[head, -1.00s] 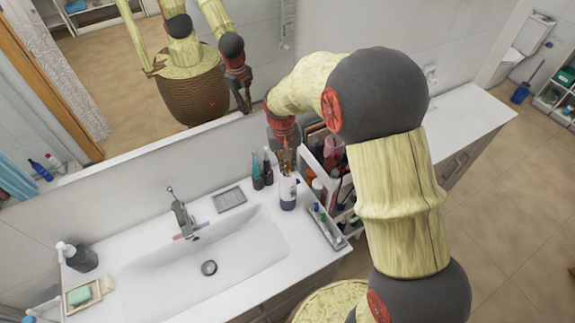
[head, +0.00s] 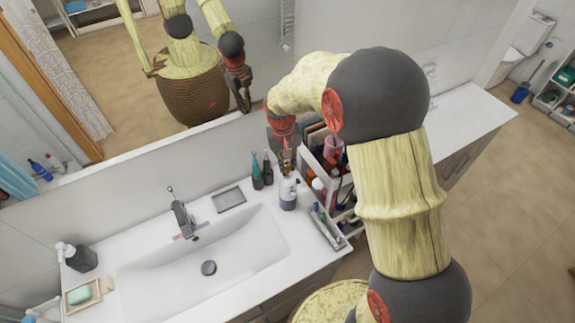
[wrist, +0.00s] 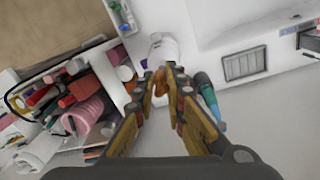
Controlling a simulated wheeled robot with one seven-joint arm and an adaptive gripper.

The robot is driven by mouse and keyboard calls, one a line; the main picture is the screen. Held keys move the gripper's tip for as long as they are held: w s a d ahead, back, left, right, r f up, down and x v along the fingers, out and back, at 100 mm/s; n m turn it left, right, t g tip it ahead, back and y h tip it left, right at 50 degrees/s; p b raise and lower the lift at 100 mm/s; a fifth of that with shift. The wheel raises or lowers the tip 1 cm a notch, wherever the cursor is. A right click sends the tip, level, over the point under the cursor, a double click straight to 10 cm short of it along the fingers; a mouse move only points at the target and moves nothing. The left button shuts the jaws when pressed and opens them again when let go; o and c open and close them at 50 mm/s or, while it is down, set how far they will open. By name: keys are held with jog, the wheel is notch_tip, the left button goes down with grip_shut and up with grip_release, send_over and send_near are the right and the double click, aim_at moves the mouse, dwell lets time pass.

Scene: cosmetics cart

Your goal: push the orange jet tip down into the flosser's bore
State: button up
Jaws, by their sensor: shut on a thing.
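The orange jet tip (wrist: 160,82) is held between the two fingers of my gripper (wrist: 161,74), which are shut on it. The white flosser (wrist: 163,47) stands just beyond the fingertips in the wrist view. In the head view the flosser (head: 288,195) stands upright on the counter at the right of the basin, with my gripper (head: 286,158) above it. The tip is too small to make out clearly there. The flosser's bore is not clear in either view, and I cannot tell whether the tip touches it.
Dark and teal bottles (head: 267,170) stand close left of the flosser. A crowded cosmetics cart (head: 325,165) is at its right, and a narrow tray (head: 328,228) lies in front. The sink basin (head: 150,270) and a grey soap dish (head: 229,199) are to the left.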

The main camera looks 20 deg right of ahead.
jog(key=shift+f+b, duration=0.75)
jog(key=shift+f, duration=0.5)
jog(key=o, duration=0.7)
jog(key=shift+o, duration=0.5)
notch_tip(320, 180, up, 12)
jog(key=a, duration=0.1)
dwell(0.7)
